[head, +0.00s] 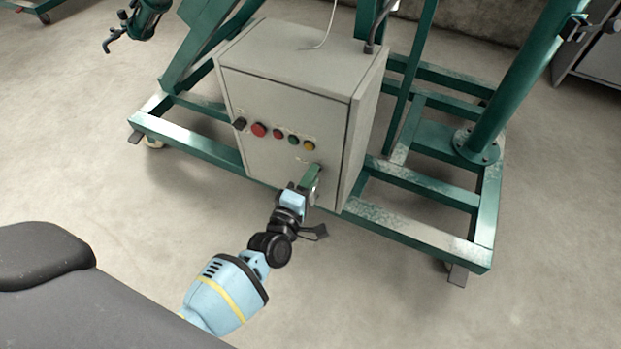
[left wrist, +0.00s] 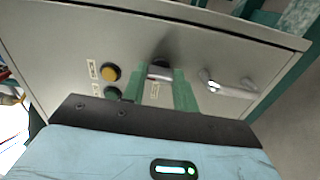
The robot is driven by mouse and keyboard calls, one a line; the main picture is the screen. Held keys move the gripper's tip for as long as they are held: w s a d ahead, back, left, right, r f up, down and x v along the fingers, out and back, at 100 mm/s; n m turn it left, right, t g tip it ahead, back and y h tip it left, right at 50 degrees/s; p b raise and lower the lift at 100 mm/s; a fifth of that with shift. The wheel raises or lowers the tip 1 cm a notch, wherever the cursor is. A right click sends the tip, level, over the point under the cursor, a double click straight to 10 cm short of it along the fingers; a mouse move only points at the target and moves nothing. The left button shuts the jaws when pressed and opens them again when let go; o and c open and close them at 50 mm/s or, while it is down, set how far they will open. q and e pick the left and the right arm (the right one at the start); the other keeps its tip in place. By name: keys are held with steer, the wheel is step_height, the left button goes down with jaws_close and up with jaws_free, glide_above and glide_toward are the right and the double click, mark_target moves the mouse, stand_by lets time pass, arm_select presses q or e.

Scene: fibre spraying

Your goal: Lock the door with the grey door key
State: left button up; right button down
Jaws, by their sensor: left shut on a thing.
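The grey cabinet (head: 285,100) stands on a green wheeled frame, its door closed as far as I can see. My left gripper (head: 312,178) is at the lower right of the door front, with green fingers. In the left wrist view the fingers (left wrist: 165,84) are shut on a small grey piece, seemingly the door key (left wrist: 160,73), right at the door face (left wrist: 60,40). A dark round shape shows just behind it. I cannot tell how deep the key sits. A silvery door handle (left wrist: 230,89) is right of the fingers. My right gripper is not in view.
A row of buttons crosses the door left of the gripper, among them a red one (head: 258,130) and a yellow one (head: 309,146). Green frame beams (head: 420,225) run at the cabinet's right. The concrete floor (head: 390,300) in front is clear.

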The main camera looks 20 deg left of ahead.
arm_select(q)
steer(key=shift+n, duration=0.3)
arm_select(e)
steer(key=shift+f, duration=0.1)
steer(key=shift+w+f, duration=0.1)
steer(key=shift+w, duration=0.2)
arm_select(q)
steer(key=o, duration=1)
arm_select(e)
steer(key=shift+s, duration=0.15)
arm_select(q)
steer(key=s+p, duration=0.2)
steer(key=s, duration=0.5)
steer(key=shift+s+a, duration=0.15)
steer(key=shift+s, duration=0.25)
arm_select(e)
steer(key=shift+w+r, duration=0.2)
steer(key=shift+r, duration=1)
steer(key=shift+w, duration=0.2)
